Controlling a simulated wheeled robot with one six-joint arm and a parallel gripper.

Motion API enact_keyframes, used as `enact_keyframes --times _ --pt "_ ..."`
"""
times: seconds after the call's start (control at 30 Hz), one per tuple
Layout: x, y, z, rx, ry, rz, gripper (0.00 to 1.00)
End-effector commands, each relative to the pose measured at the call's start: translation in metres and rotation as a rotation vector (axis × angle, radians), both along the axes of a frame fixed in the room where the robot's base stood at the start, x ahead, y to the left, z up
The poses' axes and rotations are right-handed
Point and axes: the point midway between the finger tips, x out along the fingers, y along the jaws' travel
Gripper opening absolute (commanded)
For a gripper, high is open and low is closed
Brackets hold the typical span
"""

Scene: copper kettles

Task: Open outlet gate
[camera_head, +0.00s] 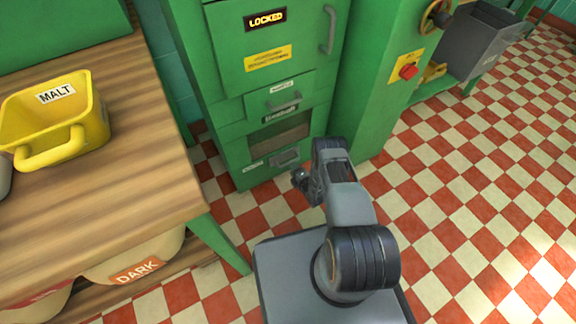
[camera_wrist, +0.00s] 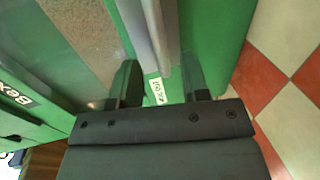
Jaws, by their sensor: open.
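The green machine (camera_head: 235,155) stands ahead of my arm in the head view. Low on its front is a gate with a grey handle (camera_head: 285,155) and a small white label, below a dark window. In the wrist view, my gripper (camera_wrist: 157,78) is open, with one dark finger on each side of a grey bar-like handle (camera_wrist: 158,35). A small label (camera_wrist: 155,90) shows between the fingers. I cannot tell whether the fingers touch the handle. In the head view my arm's end is close to the gate, and my fingertips are hidden.
Above are a drawer (camera_head: 285,98) with a handle and a door (camera_head: 270,45) marked LOCKED. A red switch (camera_head: 408,71) is to the right. A wooden table (camera_head: 150,150) with a yellow MALT bin (camera_head: 85,115) stands left. The checkered floor (camera_head: 470,190) is free at right.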

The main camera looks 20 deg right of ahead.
Motion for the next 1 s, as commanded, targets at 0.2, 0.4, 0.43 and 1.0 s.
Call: enact_keyframes --times 0.2,0.4,0.43,1.0 --pt "0.032 0.01 -0.009 -0.001 -0.002 0.003 0.42" --pt "0.047 0.015 -0.011 0.0 -0.001 0.005 0.42" --pt "0.048 0.016 -0.011 0.0 0.0 0.005 0.42" --pt "0.051 0.016 -0.011 0.0 0.0 0.004 0.24"
